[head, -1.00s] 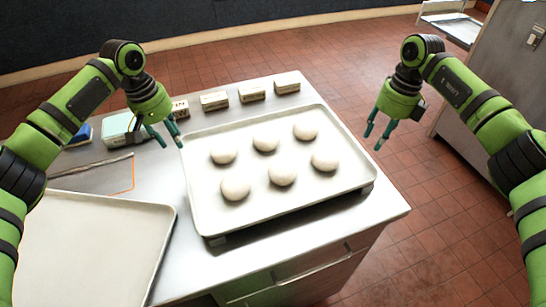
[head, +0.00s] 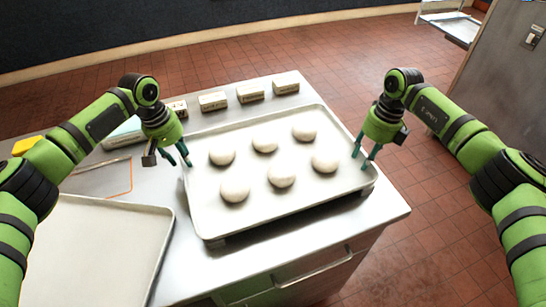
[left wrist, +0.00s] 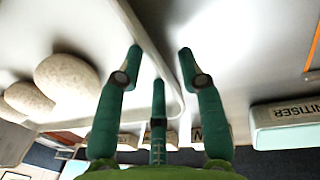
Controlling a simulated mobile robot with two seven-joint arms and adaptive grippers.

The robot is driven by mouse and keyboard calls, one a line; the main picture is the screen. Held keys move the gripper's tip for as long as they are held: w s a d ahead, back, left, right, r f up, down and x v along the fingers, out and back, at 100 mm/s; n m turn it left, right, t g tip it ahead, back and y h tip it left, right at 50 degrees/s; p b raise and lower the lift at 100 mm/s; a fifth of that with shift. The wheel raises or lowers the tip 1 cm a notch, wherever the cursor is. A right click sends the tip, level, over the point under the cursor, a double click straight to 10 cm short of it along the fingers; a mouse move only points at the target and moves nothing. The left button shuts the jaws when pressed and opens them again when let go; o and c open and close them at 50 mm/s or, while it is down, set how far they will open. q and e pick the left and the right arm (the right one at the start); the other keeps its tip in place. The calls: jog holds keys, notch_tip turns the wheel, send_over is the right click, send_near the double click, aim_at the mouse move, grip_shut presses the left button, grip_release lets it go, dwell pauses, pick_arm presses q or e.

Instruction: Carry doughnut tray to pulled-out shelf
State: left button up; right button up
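The doughnut tray (head: 210,220) is a pale rectangular sheet on the steel counter, holding several round dough pieces (head: 265,143) in two rows. My left gripper (head: 179,163) is at its left edge with fingers apart. In the left wrist view the tray's rim (left wrist: 150,50) runs close to the open fingers, and the dough lies to the left. My right gripper (head: 364,158) is at the tray's right edge with fingers apart; whether it touches the rim I cannot tell. A pale shelf (head: 458,30) sticks out of a rack at the upper right, partly cut off.
An empty tray (head: 90,240) lies at the counter's front left. Several small labelled boxes (head: 250,94) line the back edge. A sanitiser box (left wrist: 285,124) is behind left. A grey metal cabinet (head: 505,85) stands at right. Tiled floor (head: 430,215) is open between counter and cabinet.

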pick_arm(q)
grip_shut()
pick_arm(e)
grip_shut()
pick_arm(q)
jog(key=shift+w+r, duration=0.1)
jog(key=shift+r, duration=0.1)
pick_arm(e)
jog(key=shift+w+r, duration=0.1)
jog(key=shift+r, duration=0.1)
